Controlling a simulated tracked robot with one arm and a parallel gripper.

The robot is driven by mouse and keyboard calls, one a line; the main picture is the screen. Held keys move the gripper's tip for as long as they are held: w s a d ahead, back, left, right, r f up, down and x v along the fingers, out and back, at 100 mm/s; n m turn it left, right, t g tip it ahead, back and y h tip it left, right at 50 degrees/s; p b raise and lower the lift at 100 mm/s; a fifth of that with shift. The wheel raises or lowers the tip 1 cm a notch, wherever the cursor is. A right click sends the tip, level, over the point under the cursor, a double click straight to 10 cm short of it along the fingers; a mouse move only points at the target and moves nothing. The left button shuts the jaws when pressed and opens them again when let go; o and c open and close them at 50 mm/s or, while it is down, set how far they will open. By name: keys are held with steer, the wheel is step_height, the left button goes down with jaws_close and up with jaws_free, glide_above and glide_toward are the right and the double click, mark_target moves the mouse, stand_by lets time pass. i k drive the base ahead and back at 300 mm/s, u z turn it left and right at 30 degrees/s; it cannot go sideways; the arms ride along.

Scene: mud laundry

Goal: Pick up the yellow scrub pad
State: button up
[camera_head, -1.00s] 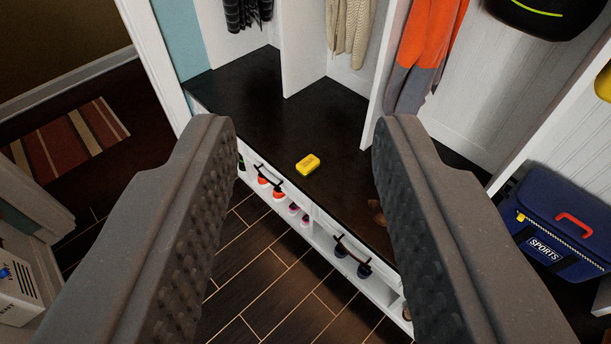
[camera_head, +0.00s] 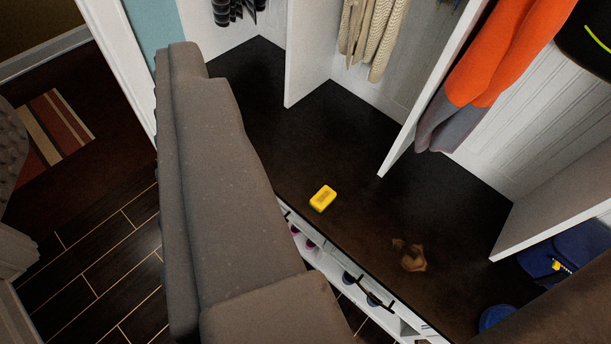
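The yellow scrub pad (camera_head: 323,198) lies flat on the dark bench top (camera_head: 290,140), near its front edge. My gripper (camera_head: 92,85) is open and empty. Its right finger fills a large area left of centre, with the pad to the right of and apart from that finger. Only a piece of its left finger, with a bumpy inner face, shows at the left edge. The pad is outside the gap between the fingers, which shows mostly dark floor. The pad is fully in view.
White upright dividers (camera_head: 308,55) stand on the bench behind the pad. Orange and grey clothing (camera_head: 500,60) hangs at the upper right. A brown crumpled item (camera_head: 408,256) lies on the bench right of the pad. Shoes sit in the cubbies below. A blue bag (camera_head: 570,252) is at the right.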

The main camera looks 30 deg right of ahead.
mark_target(322, 200)
steer(key=z, duration=0.3)
steer(key=i, duration=0.95)
steer(key=z, duration=0.6)
